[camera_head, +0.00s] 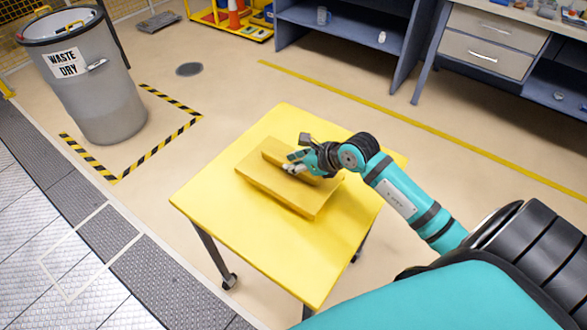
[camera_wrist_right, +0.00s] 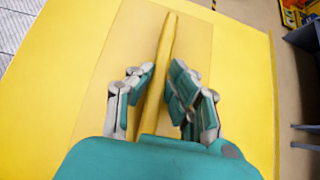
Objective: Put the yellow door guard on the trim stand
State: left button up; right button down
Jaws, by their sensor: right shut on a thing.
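The yellow door guard (camera_head: 270,190) is a long, flat piece with a raised rib along its middle. It lies over the top of the yellow trim stand (camera_head: 330,262), a wheeled table; I cannot tell whether it rests fully on it. My right gripper (camera_head: 292,166) is shut on the rib from above. In the right wrist view, the rib (camera_wrist_right: 168,38) runs between the fingers of the gripper (camera_wrist_right: 158,85), with the stand's bare top (camera_wrist_right: 55,65) to the left. The left gripper is not in view.
A grey waste bin (camera_head: 97,85) stands at the left inside black-and-yellow floor tape. A blue workbench with drawers (camera_head: 486,52) stands at the back right. Floor around the stand is clear. A yellow rack (camera_head: 240,28) with cones is at the back.

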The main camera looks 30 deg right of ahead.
aim_at(320, 188)
jog(key=shift+w+f+p, duration=0.1)
jog(key=shift+f+p, duration=0.25)
jog(key=shift+f, duration=1.45)
jog(key=shift+f, duration=0.1)
jog(key=c, duration=1.3)
grip_release()
jog(key=shift+o, duration=0.2)
jog(key=b+v, duration=0.1)
jog(key=v, duration=1)
jog(key=shift+s+d+r, duration=0.1)
jog(key=shift+s+r, duration=0.3)
jog(key=shift+r, duration=0.15)
